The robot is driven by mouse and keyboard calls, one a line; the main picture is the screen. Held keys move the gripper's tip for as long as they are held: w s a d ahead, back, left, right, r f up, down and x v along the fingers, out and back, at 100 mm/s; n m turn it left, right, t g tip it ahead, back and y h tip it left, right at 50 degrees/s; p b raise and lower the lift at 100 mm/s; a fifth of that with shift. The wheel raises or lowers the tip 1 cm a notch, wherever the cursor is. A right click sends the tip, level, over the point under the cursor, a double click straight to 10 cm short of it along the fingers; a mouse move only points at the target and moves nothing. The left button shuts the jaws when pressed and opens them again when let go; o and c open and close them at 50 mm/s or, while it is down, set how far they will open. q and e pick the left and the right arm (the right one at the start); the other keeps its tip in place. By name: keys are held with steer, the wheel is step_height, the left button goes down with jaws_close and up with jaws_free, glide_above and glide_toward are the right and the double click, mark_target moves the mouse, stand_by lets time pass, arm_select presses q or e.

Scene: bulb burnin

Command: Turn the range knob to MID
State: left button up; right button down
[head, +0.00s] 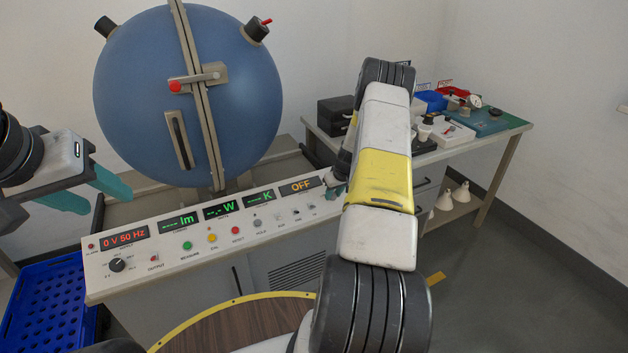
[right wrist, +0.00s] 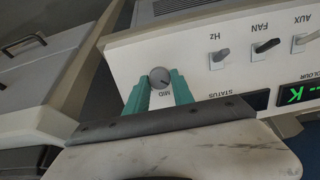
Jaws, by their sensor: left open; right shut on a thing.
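The range knob (right wrist: 159,77) is a small grey round knob at the end of the console panel in the right wrist view. In the head view this gripper (head: 334,190) is at the console's right end, and the knob is hidden there. My left gripper (head: 86,193) is open and empty above the console's left end.
The console (head: 215,255) has displays, coloured buttons, toggle switches and a black knob (head: 117,264) at its left. A blue sphere (head: 130,90) stands behind. A side table (head: 490,150) with parts is at right. A blue crate (head: 45,310) is at lower left.

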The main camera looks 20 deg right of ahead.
steer(key=m, duration=0.4)
steer(key=shift+d, duration=0.15)
steer(key=m, duration=0.5)
steer(key=shift+y, duration=0.3)
steer(key=shift+m, duration=0.4)
steer(key=c, duration=1.1)
jaws_free()
steer(key=shift+s, duration=0.1)
